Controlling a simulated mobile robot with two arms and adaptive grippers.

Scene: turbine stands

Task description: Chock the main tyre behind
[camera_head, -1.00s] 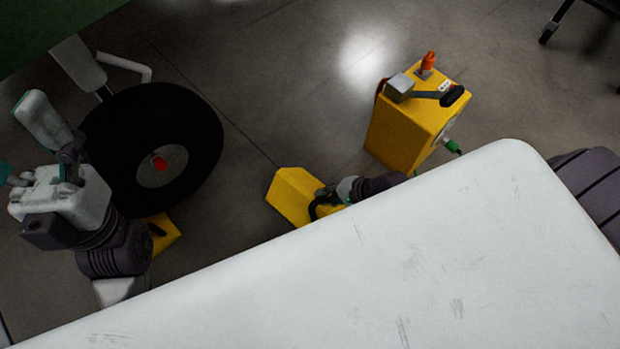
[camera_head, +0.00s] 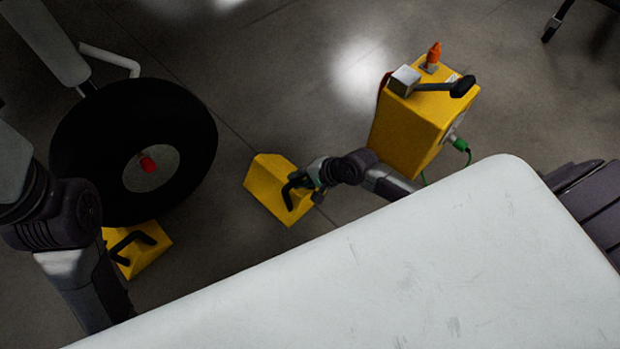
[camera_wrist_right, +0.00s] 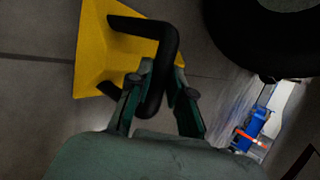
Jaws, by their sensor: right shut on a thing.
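The main tyre (camera_head: 75,150), black with a grey hub and red centre, stands at the left in the head view. It also shows at the top right of the right wrist view (camera_wrist_right: 265,45). A yellow chock with a black bar handle (camera_head: 268,182) is to the right of the tyre, apart from it. My right gripper (camera_head: 298,184) is shut on that handle. In the right wrist view the fingers (camera_wrist_right: 160,85) close around the handle of the chock (camera_wrist_right: 105,60). A second yellow chock (camera_head: 150,258) sits at the tyre's near side. My left gripper is out of view.
A yellow box-shaped unit (camera_head: 408,130) with a lever, orange top fitting and green cable stands beyond my right arm. A pale strut (camera_head: 45,40) rises above the tyre. Floor between the tyre and the held chock is clear. A blue object (camera_wrist_right: 258,122) shows near the tyre.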

